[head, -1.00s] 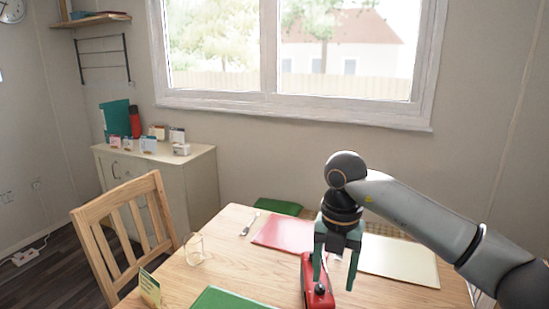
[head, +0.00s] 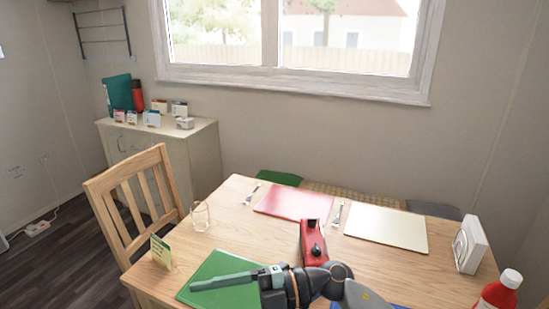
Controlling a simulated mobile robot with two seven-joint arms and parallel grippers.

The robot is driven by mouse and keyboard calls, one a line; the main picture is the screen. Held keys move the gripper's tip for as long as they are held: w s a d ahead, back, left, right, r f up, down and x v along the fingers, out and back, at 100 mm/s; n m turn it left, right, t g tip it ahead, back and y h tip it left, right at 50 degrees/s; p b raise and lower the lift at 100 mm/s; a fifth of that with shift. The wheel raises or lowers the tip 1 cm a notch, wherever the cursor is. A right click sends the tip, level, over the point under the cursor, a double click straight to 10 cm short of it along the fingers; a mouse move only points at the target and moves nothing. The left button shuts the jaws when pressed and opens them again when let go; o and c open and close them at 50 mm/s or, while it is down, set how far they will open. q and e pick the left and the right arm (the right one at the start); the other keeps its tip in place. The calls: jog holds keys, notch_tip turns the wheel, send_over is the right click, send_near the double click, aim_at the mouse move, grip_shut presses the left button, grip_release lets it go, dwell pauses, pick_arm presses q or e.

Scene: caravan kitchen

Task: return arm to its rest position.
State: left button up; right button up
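My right arm comes in at the bottom of the head view, low over the near part of the wooden table (head: 232,221). Its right gripper (head: 205,284) points left, in front of the green placemat (head: 212,271). I see its fingers side-on as one bar, so I cannot tell whether they are open or shut. No held object shows. A red item with black parts on top (head: 313,240) stands on the table just beyond the arm, apart from the fingers. My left gripper is not in view.
Red (head: 294,203) and cream (head: 386,228) placemats lie at the far side. A glass (head: 200,215), a small card (head: 161,252), a white holder (head: 470,245) and a red bottle with a white cap (head: 498,292) stand around the table. A wooden chair (head: 128,206) is at the left.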

jog(key=w+d+f+m+t+h+p, duration=0.1)
jog(key=w+d+f+m+t+h, duration=0.25)
jog(key=d+m+t, duration=0.55)
jog(key=w+d+f+m+t+h+p, duration=0.1)
jog(key=w+d+f+m+t+h, duration=0.2)
jog(key=m+t, duration=0.95)
jog(key=s+d+f+m+g+h, duration=0.4)
jog(key=s+d+f, duration=0.3)
jog(key=s+f, duration=0.2)
jog(key=s+d+f+m+g+h+p, duration=0.1)
jog(key=s+d+f+m+g+h, duration=0.3)
jog(key=s+d+f, duration=0.4)
notch_tip(320, 180, down, 5)
jog(key=shift+s+f+m+h+p, duration=0.1)
jog(key=shift+s+m+h+p, duration=0.3)
jog(key=shift+s, duration=0.2)
